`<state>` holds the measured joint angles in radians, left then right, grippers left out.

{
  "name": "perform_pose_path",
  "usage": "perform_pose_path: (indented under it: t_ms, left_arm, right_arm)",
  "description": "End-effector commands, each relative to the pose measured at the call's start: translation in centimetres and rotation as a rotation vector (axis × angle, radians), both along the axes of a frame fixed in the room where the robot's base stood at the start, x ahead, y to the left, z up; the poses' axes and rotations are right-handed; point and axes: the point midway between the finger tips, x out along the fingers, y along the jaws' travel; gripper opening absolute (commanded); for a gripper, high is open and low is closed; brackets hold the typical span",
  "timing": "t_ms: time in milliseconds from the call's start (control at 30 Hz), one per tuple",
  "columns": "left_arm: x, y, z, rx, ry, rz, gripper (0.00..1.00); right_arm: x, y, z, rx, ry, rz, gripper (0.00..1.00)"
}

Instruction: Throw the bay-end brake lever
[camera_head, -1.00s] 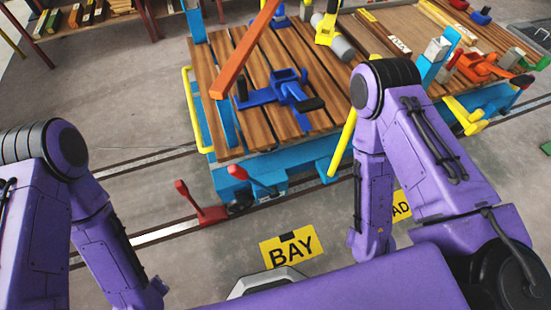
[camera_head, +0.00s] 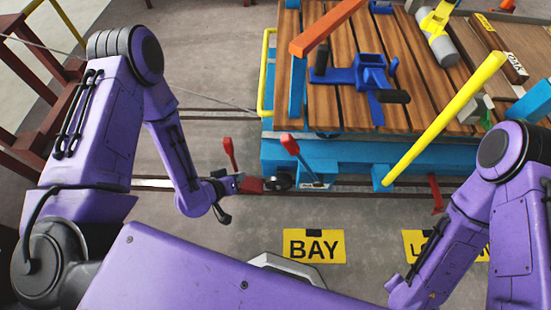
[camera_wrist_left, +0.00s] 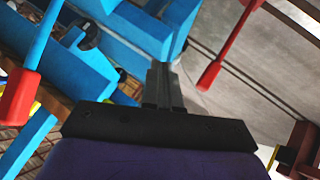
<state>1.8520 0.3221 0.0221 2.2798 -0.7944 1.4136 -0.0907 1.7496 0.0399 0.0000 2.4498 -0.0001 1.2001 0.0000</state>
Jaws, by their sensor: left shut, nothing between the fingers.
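Two levers stand low at the cart's near left corner. One (camera_head: 229,153) is all red and rises beside a red block (camera_head: 250,184) at the rail. The other (camera_head: 290,145) has a red grip on a blue shaft at the cart's blue frame. I cannot tell which one is the bay-end brake lever. My left gripper (camera_head: 228,187) is low beside the red block. In the left wrist view its black fingers (camera_wrist_left: 164,85) are shut and empty, with the blue-shafted lever (camera_wrist_left: 18,95) left and the red lever (camera_wrist_left: 214,72) right, both apart from the fingers. My right gripper is not visible.
The blue cart (camera_head: 340,155) has a slatted wooden deck carrying a blue clamp (camera_head: 368,75). A yellow bar (camera_head: 445,118) slants up from its near side. A yellow BAY sign (camera_head: 314,246) lies on the floor. Dark red racking (camera_head: 35,105) stands at the left.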

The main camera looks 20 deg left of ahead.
Motion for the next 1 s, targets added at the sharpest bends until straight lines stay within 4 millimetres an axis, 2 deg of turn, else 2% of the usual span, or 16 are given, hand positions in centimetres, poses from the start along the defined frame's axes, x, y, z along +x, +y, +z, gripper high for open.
perform_pose_path:
  t_ms: [33, 100, 200, 267, 400, 500, 633, 1000]
  left_arm:
    - [3.3, -0.7, -1.9, -0.071, -0.150, -0.064, 0.00]
    - [6.7, -1.6, -0.5, -0.159, -0.367, -0.179, 0.00]
    - [9.2, -1.7, 1.9, -0.249, -0.672, -0.352, 0.00]
    - [9.4, -1.3, 3.0, -0.283, -0.842, -0.460, 0.00]
    - [7.5, 0.6, 4.1, -0.314, -1.144, -0.701, 0.00]
    - [5.7, 1.8, 3.9, -0.315, -1.264, -0.829, 0.00]
    - [4.3, 2.6, 3.8, -0.313, -1.328, -0.919, 0.00]
    - [4.1, 2.5, 4.1, -0.315, -1.334, -0.939, 0.00]
  right_arm:
    - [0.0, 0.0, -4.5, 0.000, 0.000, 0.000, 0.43]
    - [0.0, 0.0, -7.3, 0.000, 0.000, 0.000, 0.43]
    - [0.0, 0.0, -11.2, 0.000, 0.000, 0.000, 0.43]
    - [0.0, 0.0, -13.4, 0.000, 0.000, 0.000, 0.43]
    - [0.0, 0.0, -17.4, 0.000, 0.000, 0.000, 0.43]
    - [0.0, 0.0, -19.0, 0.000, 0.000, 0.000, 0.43]
    - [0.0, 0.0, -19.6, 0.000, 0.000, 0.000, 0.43]
    - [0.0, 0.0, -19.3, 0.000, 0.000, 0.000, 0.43]
